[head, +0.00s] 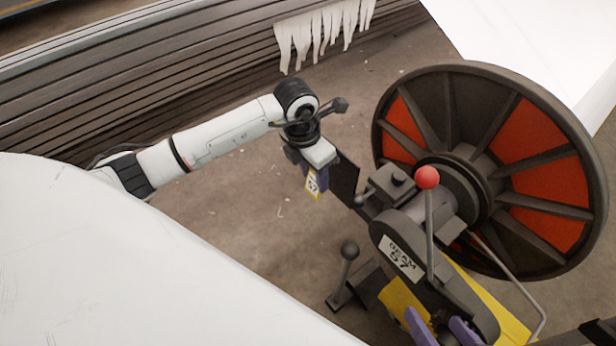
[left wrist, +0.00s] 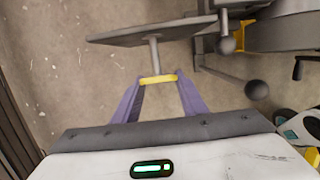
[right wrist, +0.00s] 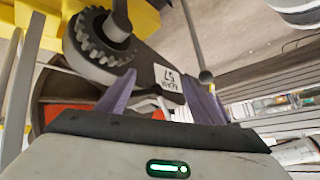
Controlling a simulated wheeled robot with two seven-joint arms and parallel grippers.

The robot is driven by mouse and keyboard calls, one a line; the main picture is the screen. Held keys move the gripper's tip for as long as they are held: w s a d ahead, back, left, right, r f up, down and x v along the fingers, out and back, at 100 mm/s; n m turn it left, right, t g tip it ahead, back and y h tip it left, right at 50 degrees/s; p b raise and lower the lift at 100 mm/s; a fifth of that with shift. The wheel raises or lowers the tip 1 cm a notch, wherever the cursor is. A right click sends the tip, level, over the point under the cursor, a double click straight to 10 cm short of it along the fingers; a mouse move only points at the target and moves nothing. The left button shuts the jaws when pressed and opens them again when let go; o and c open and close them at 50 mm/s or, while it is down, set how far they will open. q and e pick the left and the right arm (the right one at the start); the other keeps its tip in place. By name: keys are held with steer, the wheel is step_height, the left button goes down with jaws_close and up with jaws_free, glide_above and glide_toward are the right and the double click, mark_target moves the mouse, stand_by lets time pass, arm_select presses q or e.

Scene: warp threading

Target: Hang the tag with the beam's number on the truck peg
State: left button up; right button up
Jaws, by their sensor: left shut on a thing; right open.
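The tag (head: 313,186) is pale with a yellow edge and reads 57. My left gripper (head: 317,178) is shut on it, and it hangs upright below the fingers. In the left wrist view the tag (left wrist: 158,79) shows edge-on between the purple fingertips. The truck peg (left wrist: 154,52) is a grey rod standing out from a dark plate (head: 347,180). Its near end meets the tag in that view; whether it passes through the tag's hole is hidden. A label (head: 402,258) on the machine reads BEAM 57. My right gripper (head: 441,328) is open and empty, near the machine's yellow base.
A large beam flange (head: 450,110) with red panels stands at the right. A white sheet-like surface (head: 120,270) fills the lower left. The floor between is clear.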

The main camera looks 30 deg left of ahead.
arm_select(q)
steer(key=shift+w+d+f+b, duration=0.15)
steer(key=shift+w+b, duration=0.1)
steer(key=shift+w, duration=0.15)
steer(key=shift+w+d+f+b, duration=0.15)
steer(key=shift+w+b, duration=0.1)
steer(key=shift+w, duration=0.15)
steer(key=shift+w+d+f+b, duration=0.2)
steer(key=shift+w+f+b, duration=0.2)
steer(key=shift+w, duration=0.2)
arm_select(e)
steer(key=shift+w+a+r+t+y, duration=0.1)
steer(key=shift+a+r+t+y, duration=0.4)
steer(key=shift+r, duration=0.35)
steer(key=shift+a, duration=0.15)
arm_select(q)
steer(key=o, duration=1.2)
steer(key=shift+r, duration=0.1)
